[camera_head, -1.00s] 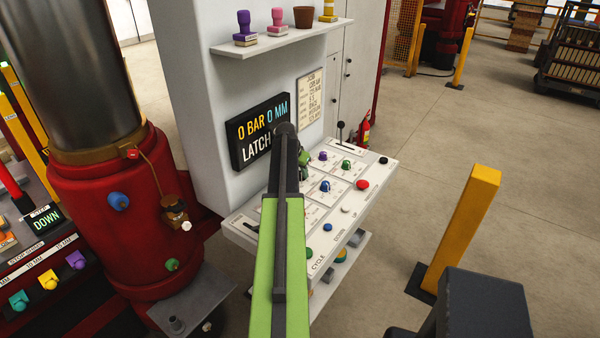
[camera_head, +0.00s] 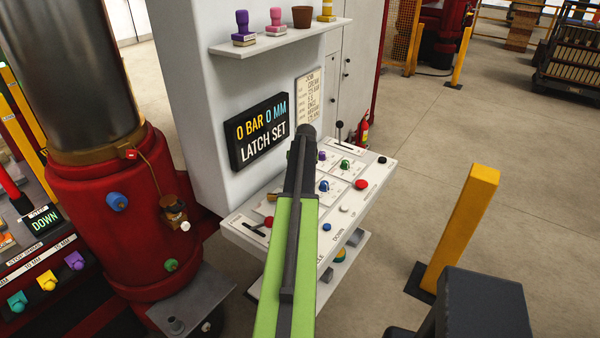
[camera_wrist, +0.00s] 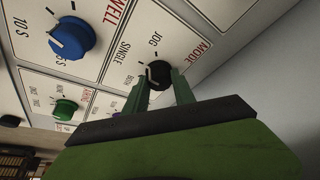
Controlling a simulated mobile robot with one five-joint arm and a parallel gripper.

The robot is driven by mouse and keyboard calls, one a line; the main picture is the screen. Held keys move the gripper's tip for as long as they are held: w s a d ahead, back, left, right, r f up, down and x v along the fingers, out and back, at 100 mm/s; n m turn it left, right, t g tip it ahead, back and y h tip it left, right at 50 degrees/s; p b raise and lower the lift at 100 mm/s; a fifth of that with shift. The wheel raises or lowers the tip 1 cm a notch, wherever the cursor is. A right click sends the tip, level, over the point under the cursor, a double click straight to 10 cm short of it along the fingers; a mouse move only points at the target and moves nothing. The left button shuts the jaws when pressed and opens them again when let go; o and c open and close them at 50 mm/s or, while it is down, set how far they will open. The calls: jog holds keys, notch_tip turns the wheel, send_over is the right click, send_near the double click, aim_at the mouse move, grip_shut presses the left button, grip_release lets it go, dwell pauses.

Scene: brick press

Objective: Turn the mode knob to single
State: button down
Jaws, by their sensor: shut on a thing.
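The mode knob (camera_wrist: 158,74) is a small black knob on the white control panel (camera_wrist: 105,45). In the wrist view it sits beside the red MODE label, with JOG, SINGLE and a third small word around it. A pale mark on the knob faces left, toward the side of SINGLE and the third word; I cannot tell exactly which. My gripper (camera_wrist: 161,80) has a finger on each side of the knob and is shut on it. In the head view my arm hides the knob and the fingers.
A blue knob (camera_wrist: 71,38) and a green knob (camera_wrist: 65,109) are close by on the panel. In the head view a display (camera_head: 259,131) reads LATCH SET above it, and a shelf (camera_head: 290,37) holds stamps. A yellow post (camera_head: 466,222) stands right.

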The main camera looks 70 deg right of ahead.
jog(key=shift+s+n, duration=0.1)
jog(key=shift+n, duration=0.4)
jog(key=c, duration=1)
grip_release()
jog(key=shift+c, duration=0.2)
jog(key=shift+r, duration=0.1)
jog(key=p+v, duration=1.6)
jog(key=v, duration=0.1)
jog(key=shift+s+d, duration=0.2)
jog(key=shift+s, duration=0.05)
jog(key=shift+r, duration=0.1)
